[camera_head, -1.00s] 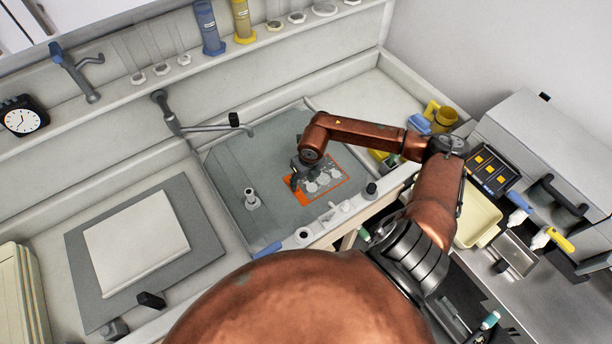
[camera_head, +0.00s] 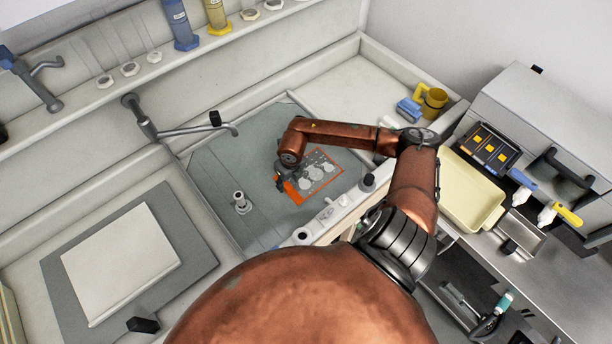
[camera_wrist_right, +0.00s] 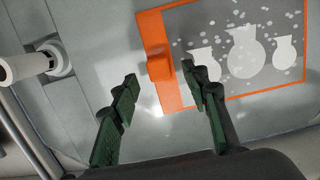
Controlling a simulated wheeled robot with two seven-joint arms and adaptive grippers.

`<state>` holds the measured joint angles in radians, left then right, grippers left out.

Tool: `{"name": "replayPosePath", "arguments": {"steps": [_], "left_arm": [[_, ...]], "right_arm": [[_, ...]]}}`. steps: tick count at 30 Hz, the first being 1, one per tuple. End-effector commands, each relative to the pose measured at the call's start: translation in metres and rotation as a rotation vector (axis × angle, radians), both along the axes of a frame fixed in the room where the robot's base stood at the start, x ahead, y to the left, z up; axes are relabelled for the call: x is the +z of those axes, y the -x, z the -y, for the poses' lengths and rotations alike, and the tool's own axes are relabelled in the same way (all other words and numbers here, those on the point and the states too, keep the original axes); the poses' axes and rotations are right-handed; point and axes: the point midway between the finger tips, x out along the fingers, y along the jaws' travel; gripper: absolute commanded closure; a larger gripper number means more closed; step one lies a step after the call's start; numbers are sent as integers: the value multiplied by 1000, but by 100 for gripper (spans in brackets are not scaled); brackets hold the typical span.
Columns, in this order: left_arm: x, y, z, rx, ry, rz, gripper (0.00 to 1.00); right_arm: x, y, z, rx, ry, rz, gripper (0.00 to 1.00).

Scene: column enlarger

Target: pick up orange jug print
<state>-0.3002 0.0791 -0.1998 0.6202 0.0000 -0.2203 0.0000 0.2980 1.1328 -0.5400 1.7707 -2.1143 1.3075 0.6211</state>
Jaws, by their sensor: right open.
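The orange jug print (camera_head: 318,178) lies flat in the grey sink basin. It is a grey sheet with an orange border and pale jug shapes. In the right wrist view the print (camera_wrist_right: 230,88) fills the upper right, and a raised orange tab (camera_wrist_right: 160,67) stands on its left orange band. My right gripper (camera_head: 281,183) is at the print's left edge in the head view. In the right wrist view its two green fingers (camera_wrist_right: 160,92) are apart, with the tab just beyond and between their tips. Nothing is between the fingers. My left gripper is not in view.
A white upright drain pipe (camera_head: 241,203) stands in the basin left of the print. A tap (camera_head: 180,130) reaches over the basin's back left. A cream tray (camera_head: 470,190) and a yellow mug (camera_head: 431,101) are to the right. A grey board with a white sheet (camera_head: 120,262) lies left.

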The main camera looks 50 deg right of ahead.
Motion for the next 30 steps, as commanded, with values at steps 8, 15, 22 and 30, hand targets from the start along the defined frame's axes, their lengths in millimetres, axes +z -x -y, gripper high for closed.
{"name": "replayPosePath", "arguments": {"steps": [8,15,22,30], "left_arm": [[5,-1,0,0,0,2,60],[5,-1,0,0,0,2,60],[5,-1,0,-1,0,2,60],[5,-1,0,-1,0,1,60]], "right_arm": [[-34,-5,1,-2,-1,-2,58],[-37,-6,1,-2,0,-1,58],[-37,-6,1,-2,0,-1,72],[-37,-6,1,-2,0,-1,91]]}}
